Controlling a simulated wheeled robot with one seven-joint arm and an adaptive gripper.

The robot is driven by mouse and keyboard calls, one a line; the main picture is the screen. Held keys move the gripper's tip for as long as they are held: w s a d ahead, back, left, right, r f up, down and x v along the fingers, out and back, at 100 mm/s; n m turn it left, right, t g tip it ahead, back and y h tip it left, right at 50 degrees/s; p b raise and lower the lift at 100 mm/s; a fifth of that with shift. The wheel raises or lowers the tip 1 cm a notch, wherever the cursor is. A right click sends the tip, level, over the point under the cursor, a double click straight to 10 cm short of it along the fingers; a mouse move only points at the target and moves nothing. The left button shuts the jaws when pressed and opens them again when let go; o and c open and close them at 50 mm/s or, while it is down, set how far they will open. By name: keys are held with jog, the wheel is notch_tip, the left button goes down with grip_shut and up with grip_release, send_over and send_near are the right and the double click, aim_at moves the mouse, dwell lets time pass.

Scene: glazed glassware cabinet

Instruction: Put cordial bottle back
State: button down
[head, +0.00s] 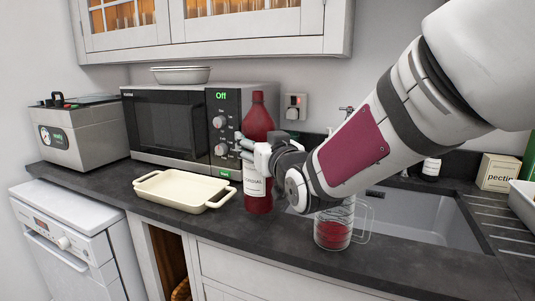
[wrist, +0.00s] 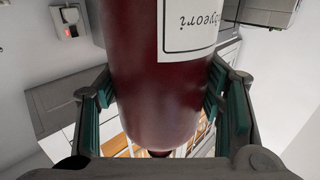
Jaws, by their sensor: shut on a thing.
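The cordial bottle (head: 258,115) is dark red with a white label and stands upright in front of the microwave's right end. My gripper (head: 248,147) is shut on it around its upper body. In the wrist view the bottle (wrist: 155,85) fills the space between the green-padded fingers (wrist: 160,105), and part of its label shows upside down. I cannot tell whether its base touches the counter or is slightly above it. My gripper and wrist hide part of the bottle's middle in the head view.
A glass jug (head: 333,236) with red liquid stands right of the bottle, in front of the sink (head: 440,215). A cream baking dish (head: 180,190) lies to the left. A microwave (head: 170,125) is behind. The wall cabinet (head: 205,25) with glazed doors hangs above, shut.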

jog(key=w+a+f, duration=0.2)
jog(key=w+f, duration=0.1)
jog(key=w, duration=0.3)
jog(key=shift+w+a+f+b, duration=0.15)
jog(key=shift+a+f+b, duration=0.2)
jog(key=shift+f, duration=0.15)
jog(key=shift+c, duration=2.3)
grip_release()
jog(key=shift+f, duration=0.2)
jog(key=shift+r, duration=0.15)
jog(key=v, duration=1.2)
